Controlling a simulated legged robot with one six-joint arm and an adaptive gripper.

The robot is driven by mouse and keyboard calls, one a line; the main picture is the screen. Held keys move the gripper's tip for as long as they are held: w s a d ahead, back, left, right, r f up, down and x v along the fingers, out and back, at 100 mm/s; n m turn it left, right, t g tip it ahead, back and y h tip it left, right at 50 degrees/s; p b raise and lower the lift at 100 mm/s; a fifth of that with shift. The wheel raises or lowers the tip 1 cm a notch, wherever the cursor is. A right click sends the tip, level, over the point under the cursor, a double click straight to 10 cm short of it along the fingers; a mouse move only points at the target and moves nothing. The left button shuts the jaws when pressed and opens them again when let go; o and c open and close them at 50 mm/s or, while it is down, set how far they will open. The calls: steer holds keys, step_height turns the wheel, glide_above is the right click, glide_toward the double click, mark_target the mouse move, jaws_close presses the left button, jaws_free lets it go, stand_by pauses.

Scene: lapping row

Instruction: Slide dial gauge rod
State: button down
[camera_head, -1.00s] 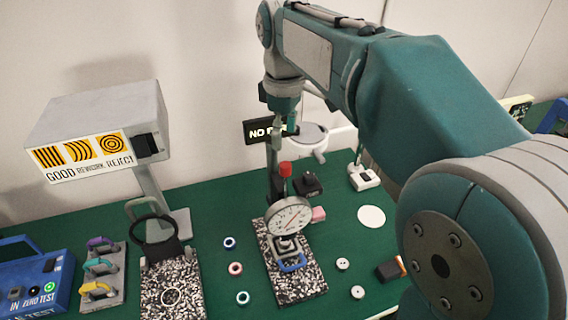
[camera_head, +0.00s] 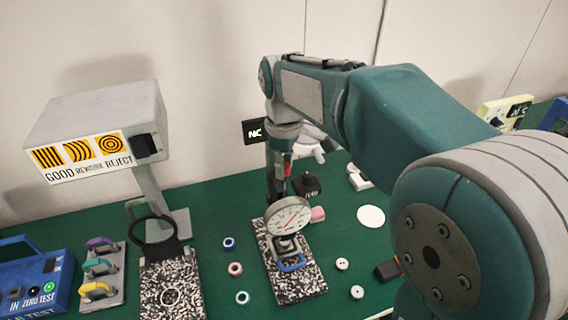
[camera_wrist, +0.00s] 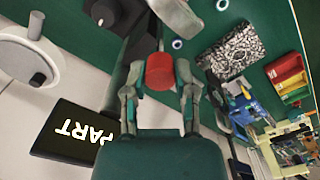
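The dial gauge (camera_head: 288,216), with a round white face and red needle, is mounted on a dark post over a speckled base plate (camera_head: 308,287). A red knob (camera_wrist: 160,71) tops the gauge rod; in the head view it is partly hidden by my gripper. My gripper (camera_wrist: 158,75) points down at the knob, one finger on each side. The fingers look open, with small gaps to the knob in the wrist view. In the head view my gripper (camera_head: 281,160) is just above the dial. A blue U-shaped piece (camera_head: 291,265) sits on the plate below the dial.
A second speckled plate (camera_head: 188,291) with a ring magnifier stands left. Several small rings lie between the plates. A black-topped knob (camera_head: 307,184), a white disc (camera_head: 371,216) and a dark sign (camera_head: 254,131) are near the gauge. A gauge-like metal fixture (camera_wrist: 32,50) is close by.

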steer(key=shift+f, duration=1.25)
steer(key=shift+c, duration=2.1)
jaws_free()
step_height(320, 180, up, 12)
steer(key=shift+w+a+f, duration=0.1)
